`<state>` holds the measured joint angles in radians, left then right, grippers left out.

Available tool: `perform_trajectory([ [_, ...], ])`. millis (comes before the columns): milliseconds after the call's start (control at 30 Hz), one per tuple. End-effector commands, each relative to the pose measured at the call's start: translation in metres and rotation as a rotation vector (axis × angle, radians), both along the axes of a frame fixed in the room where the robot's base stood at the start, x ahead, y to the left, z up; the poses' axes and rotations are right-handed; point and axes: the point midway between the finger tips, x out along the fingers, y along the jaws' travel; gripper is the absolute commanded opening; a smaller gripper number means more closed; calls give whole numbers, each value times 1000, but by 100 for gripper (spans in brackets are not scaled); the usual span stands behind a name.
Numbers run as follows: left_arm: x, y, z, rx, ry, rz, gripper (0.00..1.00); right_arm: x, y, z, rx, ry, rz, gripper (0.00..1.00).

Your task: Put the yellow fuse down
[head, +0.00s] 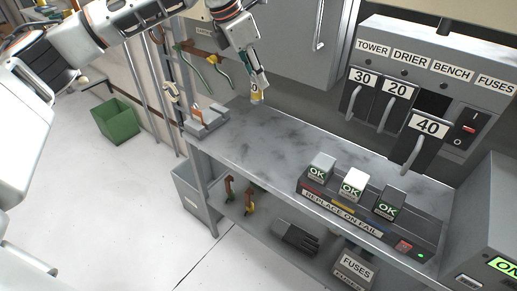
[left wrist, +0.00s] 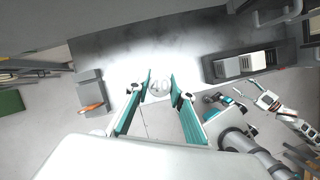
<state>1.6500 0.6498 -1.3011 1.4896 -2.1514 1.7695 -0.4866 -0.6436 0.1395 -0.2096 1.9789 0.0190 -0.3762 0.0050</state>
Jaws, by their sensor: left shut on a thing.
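The yellow fuse (head: 256,97) is small at the tip of my left gripper (head: 257,86), over the far-left end of the grey bench (head: 270,137). My left gripper is shut on it. In the left wrist view the fuse (left wrist: 160,88) sits between the two teal-sided fingers (left wrist: 160,76), with the pale bench beyond. I cannot tell whether the fuse touches the bench top. My right gripper is not in the head view. White and orange arm parts show at the right of the left wrist view, too small to read as open or shut.
A test block (head: 350,213) with several fuses marked OK stands along the bench's front right. A grey holder (head: 203,122) stands on the left end. The switch panel (head: 440,70) is behind. The middle of the bench is clear. A green bin (head: 116,121) stands on the floor.

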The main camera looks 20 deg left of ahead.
Motion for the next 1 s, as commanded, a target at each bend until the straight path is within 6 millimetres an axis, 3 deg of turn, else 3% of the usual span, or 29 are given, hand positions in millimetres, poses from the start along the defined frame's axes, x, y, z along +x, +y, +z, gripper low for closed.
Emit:
perform_trajectory([
  [133,10,0,10,0,-1,147,0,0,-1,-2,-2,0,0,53],
  [267,13,1,7,1,4,203,0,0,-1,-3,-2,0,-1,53],
  [800,13,1,-116,0,9,208,0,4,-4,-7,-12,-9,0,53],
  [1000,13,1,-141,-1,5,207,0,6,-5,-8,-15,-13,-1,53],
])
